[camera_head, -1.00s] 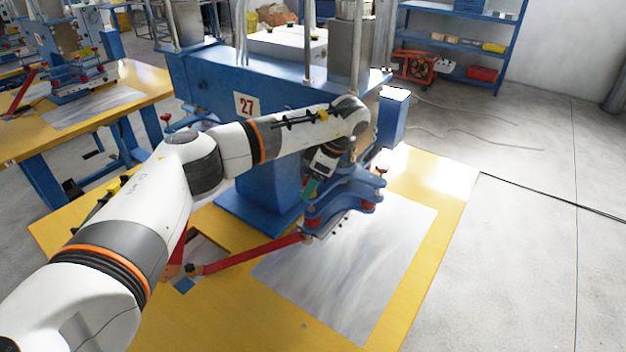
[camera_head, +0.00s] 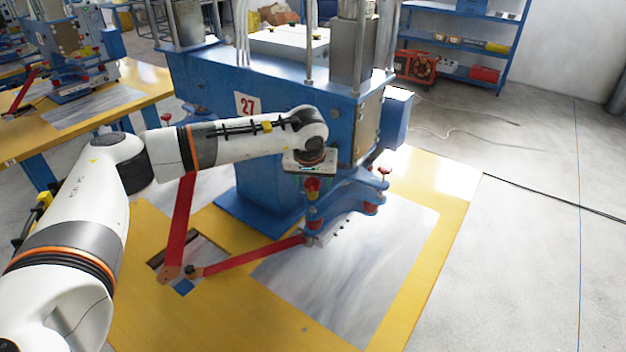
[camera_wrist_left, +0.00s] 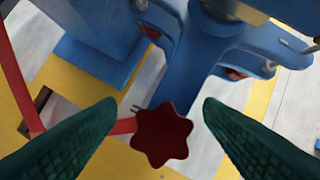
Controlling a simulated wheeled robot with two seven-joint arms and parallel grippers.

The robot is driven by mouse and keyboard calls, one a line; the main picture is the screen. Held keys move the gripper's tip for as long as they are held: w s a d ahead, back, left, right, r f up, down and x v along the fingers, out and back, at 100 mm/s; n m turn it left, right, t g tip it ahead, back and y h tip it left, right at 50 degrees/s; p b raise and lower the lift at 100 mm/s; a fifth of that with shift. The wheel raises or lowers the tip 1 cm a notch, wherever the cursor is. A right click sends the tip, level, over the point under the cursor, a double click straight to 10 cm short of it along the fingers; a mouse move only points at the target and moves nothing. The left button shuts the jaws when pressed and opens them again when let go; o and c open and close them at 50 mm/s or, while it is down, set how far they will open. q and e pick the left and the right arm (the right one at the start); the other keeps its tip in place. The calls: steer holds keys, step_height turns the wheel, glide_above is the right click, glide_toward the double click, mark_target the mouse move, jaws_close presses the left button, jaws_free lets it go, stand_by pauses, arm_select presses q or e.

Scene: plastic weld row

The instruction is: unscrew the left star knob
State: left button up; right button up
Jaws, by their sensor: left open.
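A dark red star knob (camera_wrist_left: 162,134) shows in the left wrist view, low in the middle, below the blue press clamp (camera_wrist_left: 215,50). My left gripper (camera_wrist_left: 157,108) is open, with its two dark green fingers to either side of the knob in the picture. No contact is visible, and the exact gap in depth is unclear. In the head view the left gripper (camera_head: 311,178) points down over the left end of the blue clamp, and its wrist partly hides that area. A second red knob (camera_head: 384,170) stands at the clamp's right end. My right gripper is not in view.
The yellow table (camera_head: 220,320) carries a grey metal sheet (camera_head: 370,270) under the clamp. A red lever arm (camera_head: 250,254) runs left from the clamp. The blue press body (camera_head: 260,150), marked 27, stands close behind my left arm. The floor at right is mostly clear.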

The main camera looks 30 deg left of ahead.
arm_select(q)
steer(key=m+h, duration=0.1)
steer(key=m, duration=0.2)
steer(key=shift+s, duration=0.15)
